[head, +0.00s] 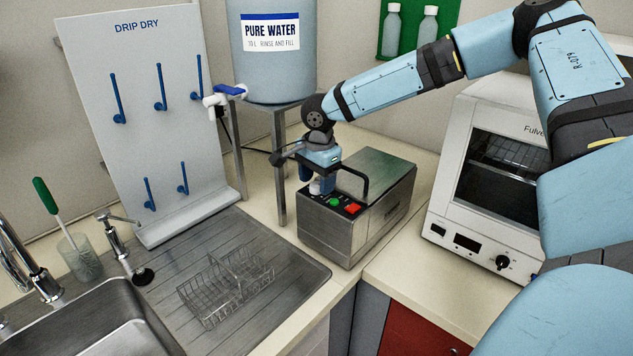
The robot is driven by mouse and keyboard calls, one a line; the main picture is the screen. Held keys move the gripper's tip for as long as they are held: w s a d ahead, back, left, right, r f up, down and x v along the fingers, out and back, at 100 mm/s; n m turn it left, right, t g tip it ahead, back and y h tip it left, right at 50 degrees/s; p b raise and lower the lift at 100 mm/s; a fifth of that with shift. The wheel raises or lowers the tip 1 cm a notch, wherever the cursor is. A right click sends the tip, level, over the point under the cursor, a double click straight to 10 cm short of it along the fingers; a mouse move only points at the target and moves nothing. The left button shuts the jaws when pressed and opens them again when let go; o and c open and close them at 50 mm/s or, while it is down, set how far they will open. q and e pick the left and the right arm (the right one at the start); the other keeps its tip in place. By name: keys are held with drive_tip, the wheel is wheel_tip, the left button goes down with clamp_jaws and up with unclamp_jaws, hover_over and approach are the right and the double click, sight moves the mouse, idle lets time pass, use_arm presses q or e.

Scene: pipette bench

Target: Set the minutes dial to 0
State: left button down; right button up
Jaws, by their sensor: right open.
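A steel box-shaped device (340,236) stands on the counter at centre. Its sloped front panel carries a green button (334,202), a red button (352,208) and a pale round knob (315,187), which seems to be the minutes dial. My right gripper (316,182) points down over the left end of this panel. Its blue fingers are open, close around or just above the knob; I cannot tell whether they touch it. The knob is partly hidden by the fingers, and its marking and setting cannot be read. My left gripper is not in view.
A black handle (362,180) arches beside the gripper on the device. A white oven (462,215) stands to the right. A pure water tank (275,70) on a metal stand is behind. A wire basket (225,290) lies on the drainboard left, near the sink (110,325).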

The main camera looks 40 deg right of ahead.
drive_tip(key=shift+f, duration=0.4)
drive_tip(key=c, duration=0.9)
drive_tip(key=shift+n, duration=0.4)
drive_tip(key=n, duration=0.3)
drive_tip(key=shift+n, duration=2)
